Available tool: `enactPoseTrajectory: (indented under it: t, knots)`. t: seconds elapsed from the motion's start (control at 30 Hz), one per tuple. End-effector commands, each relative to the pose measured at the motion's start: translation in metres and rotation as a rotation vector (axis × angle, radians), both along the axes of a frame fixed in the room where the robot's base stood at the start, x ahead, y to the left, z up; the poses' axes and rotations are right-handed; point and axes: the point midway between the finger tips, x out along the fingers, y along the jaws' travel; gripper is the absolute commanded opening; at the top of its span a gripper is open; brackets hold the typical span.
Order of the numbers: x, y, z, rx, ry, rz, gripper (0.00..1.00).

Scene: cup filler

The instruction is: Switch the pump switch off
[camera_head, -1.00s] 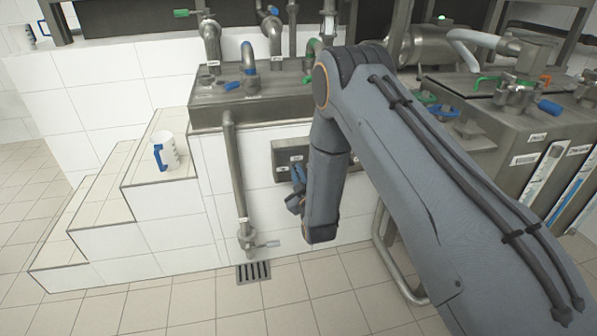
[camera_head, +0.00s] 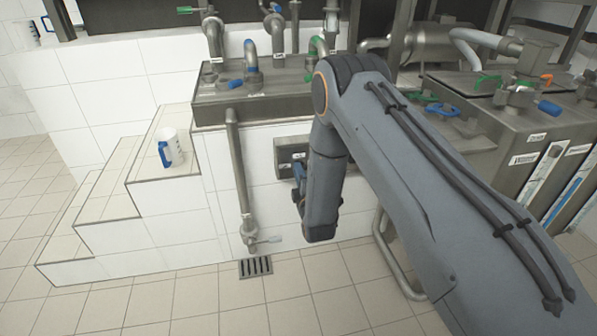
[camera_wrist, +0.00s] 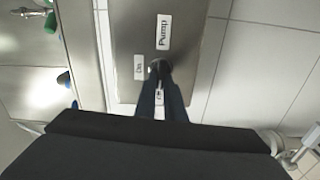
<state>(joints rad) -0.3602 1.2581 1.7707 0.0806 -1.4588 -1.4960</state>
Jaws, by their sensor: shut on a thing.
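The pump switch (camera_wrist: 157,66) is a dark knob on a grey metal panel (camera_wrist: 135,25) labelled "Pump". A smaller label, apparently "On", is beside the knob, and another label is partly hidden by my fingers. My gripper (camera_wrist: 159,74) is at the panel with its fingers shut on the switch; the fingers hide most of it, so its exact position cannot be told. In the head view the panel (camera_head: 287,146) is on the white tiled wall, and my arm hides its right part. My gripper (camera_head: 298,185) shows only partly there, beside my wrist.
A steel tank with pipes and blue-handled valves (camera_head: 260,105) is above the panel. A vertical drain pipe (camera_head: 238,170) with a valve is left of it. A floor grate (camera_head: 256,267) is below.

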Motion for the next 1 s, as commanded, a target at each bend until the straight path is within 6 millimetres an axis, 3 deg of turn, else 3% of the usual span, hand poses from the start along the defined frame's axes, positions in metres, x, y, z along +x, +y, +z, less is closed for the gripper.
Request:
enactPoseTrajectory:
  t: [0.77, 0.8, 0.87, 1.0]
  knots:
    - [-0.0001, -0.001, -0.0021, -0.097, -0.026, -0.002, 0.0]
    - [-0.0001, -0.001, -0.002, -0.097, -0.026, -0.002, 0.14]
    - [-0.0002, -0.0009, -0.002, -0.097, -0.026, -0.002, 0.25]
    - [-0.0001, -0.0006, -0.0017, -0.095, -0.026, -0.001, 0.28]
